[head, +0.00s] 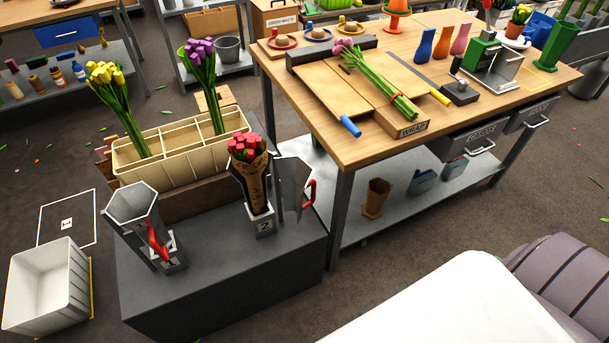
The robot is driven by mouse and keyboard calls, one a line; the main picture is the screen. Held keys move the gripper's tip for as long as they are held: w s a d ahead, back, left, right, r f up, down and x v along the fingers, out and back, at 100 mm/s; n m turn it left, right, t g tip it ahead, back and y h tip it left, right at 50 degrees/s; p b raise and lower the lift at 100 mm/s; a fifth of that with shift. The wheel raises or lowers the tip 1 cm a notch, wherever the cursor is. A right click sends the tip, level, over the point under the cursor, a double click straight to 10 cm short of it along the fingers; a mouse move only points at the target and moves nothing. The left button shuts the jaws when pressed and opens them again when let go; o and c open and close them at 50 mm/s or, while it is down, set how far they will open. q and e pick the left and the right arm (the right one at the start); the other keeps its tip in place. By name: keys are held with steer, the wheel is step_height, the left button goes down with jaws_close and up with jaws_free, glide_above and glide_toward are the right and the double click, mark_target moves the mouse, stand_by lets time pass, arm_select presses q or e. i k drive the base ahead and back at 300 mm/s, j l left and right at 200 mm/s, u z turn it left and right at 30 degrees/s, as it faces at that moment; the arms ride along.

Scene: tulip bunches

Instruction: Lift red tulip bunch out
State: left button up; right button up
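The red tulip bunch (246,148) stands upright in the head view, its red heads at the top. Dark-printed brown wrapping paper (252,180) surrounds its stems. Its lower end sits in a small grey holder marked 2 (262,224) on a dark grey block (215,275). The bottom of the bunch is hidden inside the holder. Neither of my grippers shows in this view, and nothing is seen touching the bunch.
A grey vessel with a red part (132,205) stands left of the bunch. A cream divided box (180,165) with yellow and purple tulips stands behind. A wooden table (330,140) is to the right.

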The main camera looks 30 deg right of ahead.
mark_target(249, 151)
steer(key=l+u, duration=0.1)
steer(key=l, duration=0.3)
steer(key=k+l+u, duration=0.15)
steer(key=l, duration=0.25)
steer(key=l+u, duration=0.1)
steer(key=l, duration=0.35)
steer(key=k+l+u, duration=0.1)
steer(key=l, duration=0.25)
steer(key=k+l+u, duration=0.15)
steer(key=l, duration=0.25)
steer(key=k+l+u, duration=0.1)
steer(key=l, duration=0.25)
steer(key=k+l+u, duration=0.15)
steer(key=l, duration=0.2)
steer(key=k+l+u, duration=0.1)
steer(key=k+l, duration=0.15)
steer(key=l, duration=0.1)
